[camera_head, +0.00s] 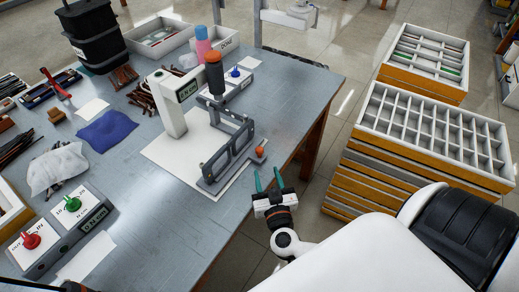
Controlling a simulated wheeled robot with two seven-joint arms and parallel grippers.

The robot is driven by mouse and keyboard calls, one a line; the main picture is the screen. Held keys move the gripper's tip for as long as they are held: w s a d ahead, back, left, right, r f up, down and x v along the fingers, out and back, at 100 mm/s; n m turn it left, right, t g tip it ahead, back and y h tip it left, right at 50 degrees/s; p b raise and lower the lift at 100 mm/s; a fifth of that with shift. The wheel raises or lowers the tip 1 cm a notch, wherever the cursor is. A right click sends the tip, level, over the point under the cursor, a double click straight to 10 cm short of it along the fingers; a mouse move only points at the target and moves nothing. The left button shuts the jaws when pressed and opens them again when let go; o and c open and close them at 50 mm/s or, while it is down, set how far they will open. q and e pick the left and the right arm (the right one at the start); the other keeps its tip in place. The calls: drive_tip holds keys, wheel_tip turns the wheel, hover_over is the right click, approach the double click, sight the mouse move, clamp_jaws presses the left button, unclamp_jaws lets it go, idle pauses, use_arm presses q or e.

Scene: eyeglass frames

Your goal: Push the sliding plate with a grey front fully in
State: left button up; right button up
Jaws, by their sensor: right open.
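A fixture with an upright grey front (228,160) stands on a white sheet near the right edge of the table. I take it for the sliding plate; how far in it sits I cannot tell. An orange-red knob (260,152) is at its right end. My right gripper (267,180) has green fingers that are spread apart with nothing visible between them. It is just off the table edge, in front of and right of the knob, and looks apart from it. My left gripper is not clearly visible.
A white post (166,105) with a display stands behind the fixture, beside an orange-topped tool (214,72). A blue cloth (106,130) and a control box (62,232) with red and green knobs lie to the left. A stack of orange-fronted trays (365,182) stands right of the table.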

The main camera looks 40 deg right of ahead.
sight(260, 153)
drive_tip(key=x, duration=1)
drive_tip(key=shift+w, duration=0.2)
clamp_jaws()
